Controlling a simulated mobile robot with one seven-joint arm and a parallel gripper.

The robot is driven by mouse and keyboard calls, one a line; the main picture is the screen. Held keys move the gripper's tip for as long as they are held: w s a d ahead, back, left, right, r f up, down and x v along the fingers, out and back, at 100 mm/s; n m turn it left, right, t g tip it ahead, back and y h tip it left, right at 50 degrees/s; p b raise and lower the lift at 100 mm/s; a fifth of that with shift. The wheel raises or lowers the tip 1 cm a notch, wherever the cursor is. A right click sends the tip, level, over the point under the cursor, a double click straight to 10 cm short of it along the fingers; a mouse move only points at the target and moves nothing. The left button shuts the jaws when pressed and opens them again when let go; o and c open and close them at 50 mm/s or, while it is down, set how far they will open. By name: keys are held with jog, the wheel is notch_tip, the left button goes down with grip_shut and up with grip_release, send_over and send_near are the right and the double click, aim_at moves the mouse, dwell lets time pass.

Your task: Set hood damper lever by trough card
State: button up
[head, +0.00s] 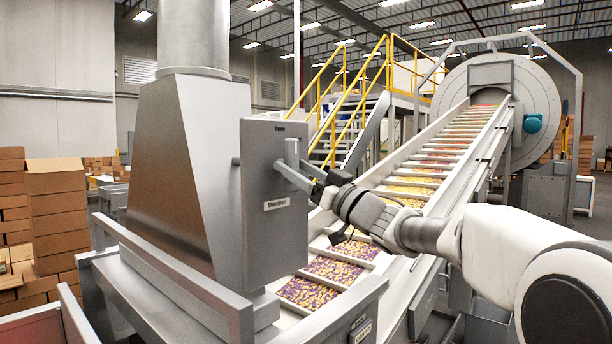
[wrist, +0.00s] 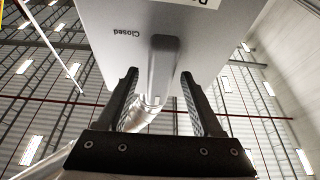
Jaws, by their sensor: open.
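The grey damper box (head: 272,225) is mounted on the side of the metal hood (head: 175,160). It has a "Damper" plate (head: 277,204) and an "Open" mark (head: 280,128) near its top. The grey lever (head: 291,172) juts out from the box face. In the wrist view the lever (wrist: 164,65) stands between my fingers, with a "Closed" mark (wrist: 127,33) beside it. My gripper (head: 317,186) is open around the lever's end, with gaps visible; its fingers also show in the wrist view (wrist: 161,88). A small card (head: 362,331) is on the trough's near end; its text is unreadable.
Trough compartments (head: 333,269) hold purple and yellow candies below my arm. An inclined conveyor (head: 440,165) rises to a large drum (head: 500,90). Cardboard boxes (head: 55,210) stand at left. Yellow-railed stairs (head: 340,125) are behind.

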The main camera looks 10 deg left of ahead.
jog(key=b+v, duration=0.2)
jog(key=v, duration=1.5)
jog(key=shift+d, duration=0.15)
jog(key=w+d+m+t+h+p, duration=0.1)
jog(key=d+m+t+h, duration=0.65)
jog(key=h, duration=0.55)
jog(key=s+d+f+m+g+h+p, duration=0.1)
jog(key=s+d+f+m+g+h, duration=0.35)
jog(key=s+d+f+h, duration=0.3)
jog(key=s+f+g, duration=0.4)
jog(key=s+f, duration=0.4)
jog(key=s, duration=0.2)
jog(key=s+f+g+y+p, duration=0.1)
jog(key=s+f+g, duration=0.3)
jog(key=s+f, duration=0.3)
jog(key=s, duration=0.3)
jog(key=shift+s+a+f+g, duration=0.3)
jog(key=shift+s+a+f, duration=0.1)
